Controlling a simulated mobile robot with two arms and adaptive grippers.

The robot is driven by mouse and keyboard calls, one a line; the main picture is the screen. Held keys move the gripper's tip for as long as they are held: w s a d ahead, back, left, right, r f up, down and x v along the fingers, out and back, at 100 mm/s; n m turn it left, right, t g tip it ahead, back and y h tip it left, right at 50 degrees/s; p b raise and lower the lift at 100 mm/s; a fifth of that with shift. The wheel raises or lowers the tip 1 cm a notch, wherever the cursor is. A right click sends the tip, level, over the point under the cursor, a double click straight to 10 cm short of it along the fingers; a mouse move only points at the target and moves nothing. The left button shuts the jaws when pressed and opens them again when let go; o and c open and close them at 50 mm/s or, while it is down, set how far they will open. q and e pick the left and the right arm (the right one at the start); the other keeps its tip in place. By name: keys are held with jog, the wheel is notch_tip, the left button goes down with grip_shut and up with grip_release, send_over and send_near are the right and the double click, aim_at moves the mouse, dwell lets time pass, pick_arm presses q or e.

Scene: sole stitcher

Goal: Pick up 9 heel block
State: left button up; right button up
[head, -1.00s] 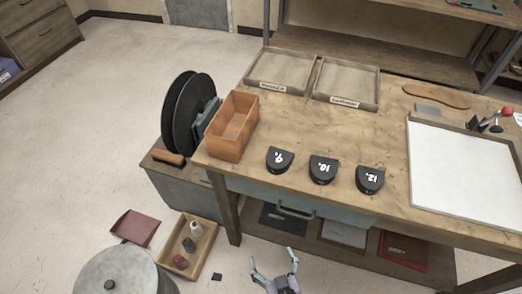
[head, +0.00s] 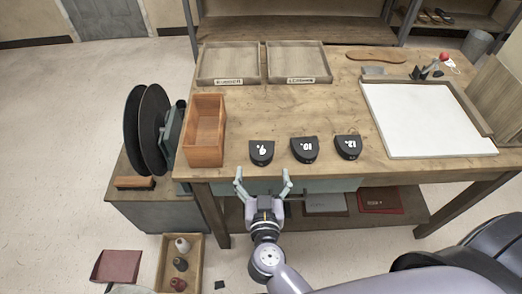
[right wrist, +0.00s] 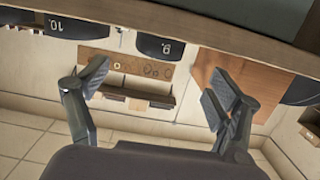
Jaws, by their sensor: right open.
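The 9 heel block (head: 261,152) is a black, rounded block with a white "9." on it. It lies near the front edge of the workbench (head: 240,112), leftmost in a row of three. In the right wrist view, the 9 heel block (right wrist: 160,46) shows beyond the fingers, between them. My right gripper (head: 263,182) is open and empty, just in front of the bench edge, with the block ahead of it and not between its fingertips. The open fingers also show in the right wrist view (right wrist: 157,80). My left gripper is not in view.
The 10 block (head: 304,149) and 12 block (head: 347,147) lie to the right. An orange wooden box (head: 206,150) stands close on the left. Two shallow trays (head: 229,80) (head: 297,80) lie behind. A white board (head: 425,120) is at right. Bench between blocks and trays is clear.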

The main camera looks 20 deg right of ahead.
aim_at(262, 152)
jog(key=x, duration=0.3)
jog(key=shift+w+d, duration=0.1)
jog(key=shift+w, duration=0.15)
jog(key=shift+x, duration=2.75)
jog(key=shift+r, duration=0.15)
jog(key=c, duration=1.3)
